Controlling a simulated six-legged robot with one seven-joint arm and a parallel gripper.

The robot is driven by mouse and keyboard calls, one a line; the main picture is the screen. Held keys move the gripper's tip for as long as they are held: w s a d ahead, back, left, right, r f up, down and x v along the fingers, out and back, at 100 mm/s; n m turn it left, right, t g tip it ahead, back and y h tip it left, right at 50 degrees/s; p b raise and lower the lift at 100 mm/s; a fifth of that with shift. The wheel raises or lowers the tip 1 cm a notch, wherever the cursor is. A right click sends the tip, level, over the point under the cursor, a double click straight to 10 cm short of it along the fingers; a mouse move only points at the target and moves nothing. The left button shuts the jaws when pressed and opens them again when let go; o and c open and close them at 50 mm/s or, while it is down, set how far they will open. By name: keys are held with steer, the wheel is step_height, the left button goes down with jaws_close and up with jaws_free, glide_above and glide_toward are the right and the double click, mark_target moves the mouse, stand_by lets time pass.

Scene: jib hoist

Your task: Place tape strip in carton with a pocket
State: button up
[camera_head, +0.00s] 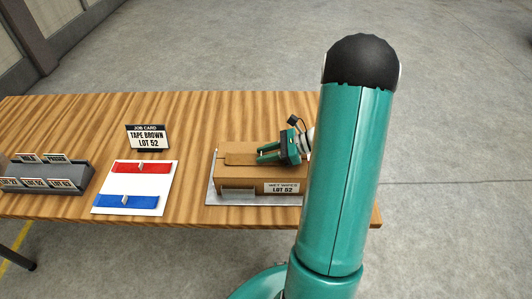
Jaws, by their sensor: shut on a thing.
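The brown carton (262,184) stands on a grey plate at the right of the table, with a white label reading "WET WIPES LOT 52" on its front. A pale greyish patch, perhaps the pocket, shows at the front's lower left. A brown tape strip (240,159) shows at the carton's top, extending left from my gripper (266,154). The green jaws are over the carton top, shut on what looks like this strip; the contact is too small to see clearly. A white card (134,187) left of the carton bears a red strip (142,168) and a blue strip (128,201).
A job card sign (148,137) reading "TAPE BROWN LOT 52" stands behind the white card. A grey rack (75,175) with several small labels is at the table's left. My arm hides the table's right part. Bare wood lies between card and carton.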

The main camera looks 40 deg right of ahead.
steer(key=shift+r, duration=0.1)
steer(key=o, duration=0.9)
